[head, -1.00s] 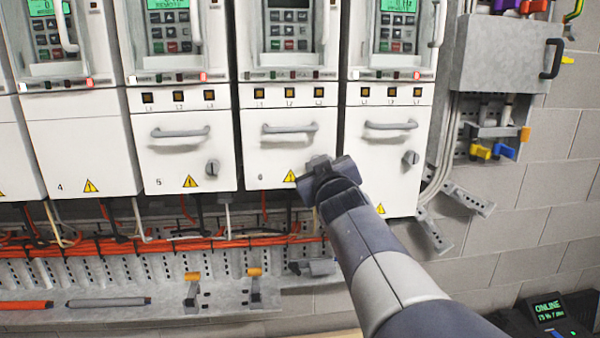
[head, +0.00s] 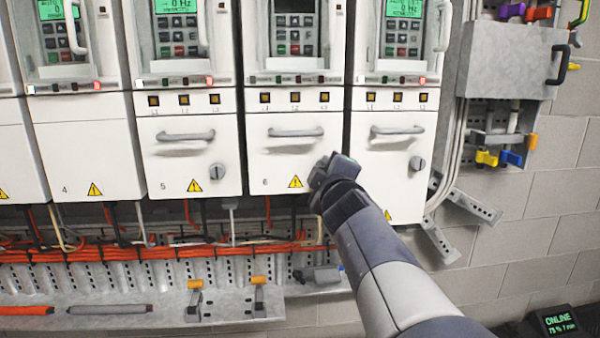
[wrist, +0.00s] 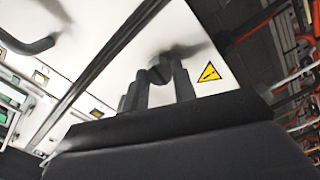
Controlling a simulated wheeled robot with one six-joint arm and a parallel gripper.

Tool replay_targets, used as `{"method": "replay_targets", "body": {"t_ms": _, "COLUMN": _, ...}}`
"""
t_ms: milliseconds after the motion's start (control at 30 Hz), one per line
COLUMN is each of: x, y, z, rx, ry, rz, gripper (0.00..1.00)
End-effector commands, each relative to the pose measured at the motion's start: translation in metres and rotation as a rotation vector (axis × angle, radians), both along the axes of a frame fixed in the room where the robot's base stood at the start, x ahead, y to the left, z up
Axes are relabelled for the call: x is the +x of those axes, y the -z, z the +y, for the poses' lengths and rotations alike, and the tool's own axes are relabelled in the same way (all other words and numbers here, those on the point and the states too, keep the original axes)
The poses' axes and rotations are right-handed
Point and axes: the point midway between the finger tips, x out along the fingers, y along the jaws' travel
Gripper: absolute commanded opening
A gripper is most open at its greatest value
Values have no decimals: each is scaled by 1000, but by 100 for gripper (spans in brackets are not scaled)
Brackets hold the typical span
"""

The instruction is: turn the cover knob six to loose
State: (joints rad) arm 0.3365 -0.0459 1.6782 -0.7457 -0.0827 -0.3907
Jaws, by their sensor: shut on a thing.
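Cover six (head: 275,165) is a white panel with a grey bar handle (head: 296,132), a "6" and a yellow warning triangle (head: 295,182). My gripper (head: 325,170) is at its lower right and hides its knob in the head view. In the wrist view the dark round knob (wrist: 160,73) sits between the two fingers of my gripper (wrist: 157,82), which are shut on it. The cover lies against the cabinet front. The knob's marking is too small to read.
Cover five (head: 165,165) on the left and the cover on the right (head: 385,160) have similar knobs, one on cover five (head: 217,171) and one on the right (head: 417,163). Orange cables (head: 150,252) run below. A grey box (head: 505,60) is on the wall at right.

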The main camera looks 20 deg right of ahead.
Motion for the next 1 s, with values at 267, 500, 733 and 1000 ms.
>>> {"method": "replay_targets", "body": {"t_ms": 267, "x": 0, "y": -2, "z": 0, "rx": -31, "ry": -1, "rz": 5, "gripper": 4}}
{"method": "replay_targets", "body": {"t_ms": 500, "x": 0, "y": -2, "z": 0, "rx": -31, "ry": -1, "rz": 5, "gripper": 4}}
{"method": "replay_targets", "body": {"t_ms": 733, "x": 0, "y": -1, "z": 0, "rx": -30, "ry": -1, "rz": 6, "gripper": 39}}
{"method": "replay_targets", "body": {"t_ms": 1000, "x": 0, "y": -1, "z": 0, "rx": -29, "ry": -1, "rz": 7, "gripper": 48}}
